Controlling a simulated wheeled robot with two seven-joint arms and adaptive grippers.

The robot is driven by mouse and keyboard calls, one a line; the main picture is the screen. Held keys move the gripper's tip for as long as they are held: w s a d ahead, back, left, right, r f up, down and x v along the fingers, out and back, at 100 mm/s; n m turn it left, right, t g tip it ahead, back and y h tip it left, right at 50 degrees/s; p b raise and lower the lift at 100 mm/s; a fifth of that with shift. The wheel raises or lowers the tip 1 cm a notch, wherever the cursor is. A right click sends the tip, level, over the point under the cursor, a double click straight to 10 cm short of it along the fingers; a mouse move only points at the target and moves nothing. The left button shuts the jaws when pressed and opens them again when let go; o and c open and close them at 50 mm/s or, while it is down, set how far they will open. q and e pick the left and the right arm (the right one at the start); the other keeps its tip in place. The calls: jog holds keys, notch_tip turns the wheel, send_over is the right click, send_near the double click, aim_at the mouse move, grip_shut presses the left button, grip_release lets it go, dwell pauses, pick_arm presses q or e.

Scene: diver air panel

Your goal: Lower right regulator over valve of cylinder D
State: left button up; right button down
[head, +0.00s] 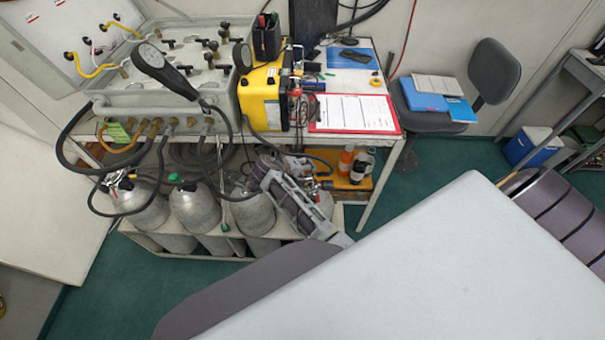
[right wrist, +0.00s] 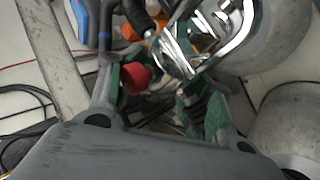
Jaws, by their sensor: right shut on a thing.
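My right gripper (right wrist: 162,96) is shut on the right regulator, whose bright metal body (right wrist: 178,60) shows just past the green-padded fingers in the right wrist view. A red knob (right wrist: 135,78) sits beside the left finger. In the head view my right arm reaches to the right end of the cylinder rack, and its wrist (head: 292,205) covers much of cylinder D (head: 325,203). The valve of cylinder D is hidden or lost among metal parts, so I cannot tell whether the regulator touches it. My left gripper is not in view.
Several grey cylinders (head: 195,208) stand in a low rack (head: 190,258) under the bench. Black hoses (head: 72,165) hang from the air panel (head: 185,75). Bottles (head: 358,167) stand right of the rack.

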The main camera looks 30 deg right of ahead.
jog(key=shift+w+d, duration=0.25)
jog(key=shift+d, duration=0.1)
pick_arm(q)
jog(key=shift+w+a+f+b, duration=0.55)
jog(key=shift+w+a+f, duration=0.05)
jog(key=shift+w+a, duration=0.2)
pick_arm(e)
jog(key=shift+w+d+f, duration=0.1)
jog(key=shift+w+d, duration=0.2)
jog(key=shift+d, duration=0.35)
jog(key=shift+w+d, duration=0.3)
jog(key=shift+d, duration=0.3)
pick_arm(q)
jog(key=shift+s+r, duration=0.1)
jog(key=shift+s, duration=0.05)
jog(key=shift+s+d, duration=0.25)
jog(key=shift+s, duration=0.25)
pick_arm(e)
jog(key=shift+f, duration=0.1)
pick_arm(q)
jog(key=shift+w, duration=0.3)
pick_arm(e)
jog(key=shift+f, duration=0.25)
